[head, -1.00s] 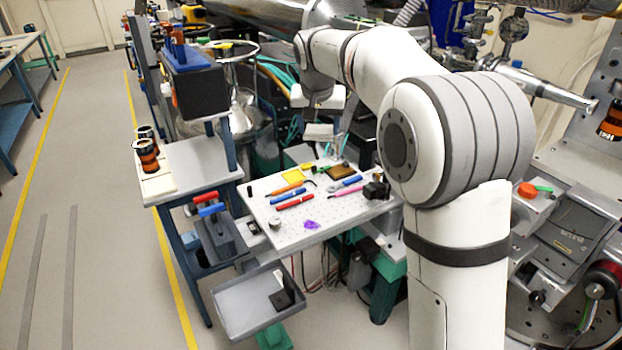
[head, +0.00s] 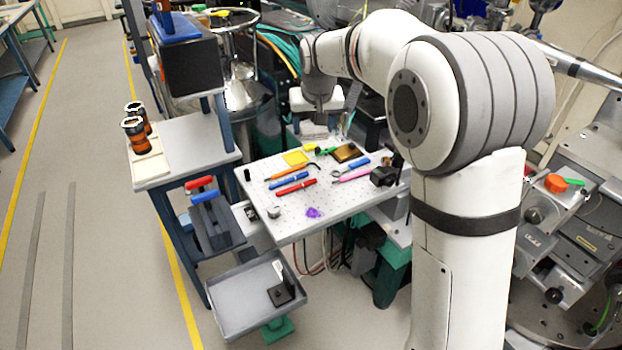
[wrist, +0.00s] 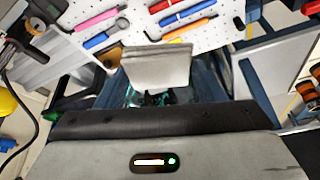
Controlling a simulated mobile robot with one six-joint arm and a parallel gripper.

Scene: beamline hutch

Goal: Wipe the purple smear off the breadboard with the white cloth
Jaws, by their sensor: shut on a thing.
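The purple smear (head: 314,212) lies on the white perforated breadboard (head: 290,226), near its front edge in the head view. My gripper (head: 315,122) is beyond the back edge of the breadboard, away from the smear. It is shut on the white cloth (head: 314,133), which looks like a pale, flat-faced pad. The cloth also shows in the wrist view (wrist: 157,68), below the fingers, apart from the breadboard (wrist: 137,28). The fingertips are hidden there, and the smear is out of that view.
Red (head: 296,188) and blue pens, a pink pen (head: 352,177), a yellow note (head: 295,158), a small metal cylinder (head: 273,212) and a black block (head: 384,176) are on the breadboard. A grey tray (head: 228,312) stands in front. The board around the smear is mostly clear.

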